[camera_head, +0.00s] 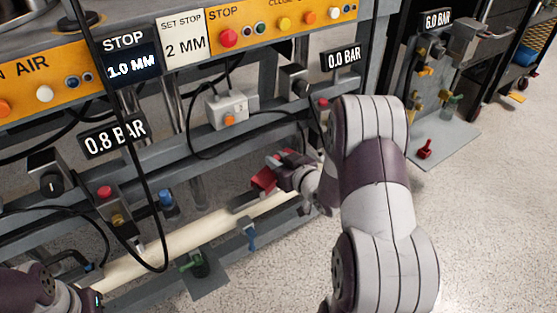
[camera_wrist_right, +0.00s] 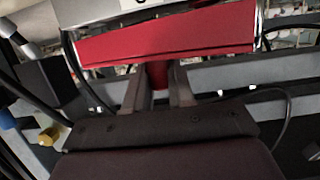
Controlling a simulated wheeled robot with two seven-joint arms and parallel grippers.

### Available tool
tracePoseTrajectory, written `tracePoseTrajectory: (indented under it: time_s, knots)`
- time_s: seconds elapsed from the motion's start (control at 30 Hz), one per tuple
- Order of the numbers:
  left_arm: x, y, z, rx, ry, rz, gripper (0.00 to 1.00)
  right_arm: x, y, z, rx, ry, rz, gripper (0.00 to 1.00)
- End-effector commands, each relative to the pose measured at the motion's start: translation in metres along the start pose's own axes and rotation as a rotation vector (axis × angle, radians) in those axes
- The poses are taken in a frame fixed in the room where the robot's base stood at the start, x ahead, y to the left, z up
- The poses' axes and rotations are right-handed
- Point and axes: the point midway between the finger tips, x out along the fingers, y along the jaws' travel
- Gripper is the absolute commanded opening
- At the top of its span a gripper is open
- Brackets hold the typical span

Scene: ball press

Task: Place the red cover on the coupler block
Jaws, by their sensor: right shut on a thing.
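The red cover (camera_head: 264,178) is in my right gripper (camera_head: 281,163), in front of the machine's lower frame. In the right wrist view, the cover (camera_wrist_right: 165,40) spans the top as a wide red band. The fingers of my right gripper (camera_wrist_right: 160,82) are shut on a narrow red part under it. A pale grey block edge shows directly above the cover; I cannot tell whether they touch. I cannot tell for certain which part is the coupler block. On the left, only part of my left arm shows at the bottom corner; its fingers are out of view.
A grey box with an orange button (camera_head: 230,110) sits on the rail above the cover. A cream cylinder (camera_head: 190,238) lies along the lower frame. Black cables hang across the front. A plate (camera_head: 445,140) with fittings and a small red valve (camera_head: 425,149) is at right.

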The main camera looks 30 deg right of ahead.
Motion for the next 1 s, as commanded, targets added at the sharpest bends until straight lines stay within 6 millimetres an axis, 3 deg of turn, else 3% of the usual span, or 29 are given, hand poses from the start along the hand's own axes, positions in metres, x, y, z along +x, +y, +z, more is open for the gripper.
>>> tracePoseTrajectory:
  time_s: [0.37, 0.4, 0.5, 0.83, 1.0]
  knots:
    - [0.006, 0.0, 0.001, 0.0, 0.0, 0.0, 0.0, 0.003, 0.0, 0.008, 0.0, 0.0, 0.0, 0.0]
    - [0.006, 0.0, 0.001, 0.0, 0.0, 0.0, 0.0, 0.003, 0.0, 0.008, 0.0, 0.0, 0.0, 0.27]
    - [0.005, 0.0, 0.001, 0.0, 0.0, 0.0, 0.0, 0.002, 0.0, 0.008, 0.0, 0.0, 0.0, 0.54]
    - [0.003, 0.0, 0.0, 0.0, 0.0, 0.0, 0.0, -0.002, 0.001, 0.006, 0.001, -0.001, 0.001, 0.54]
    - [-0.013, 0.0, -0.002, 0.0, 0.0, 0.0, 0.0, -0.029, 0.001, 0.002, 0.003, -0.001, 0.003, 0.54]
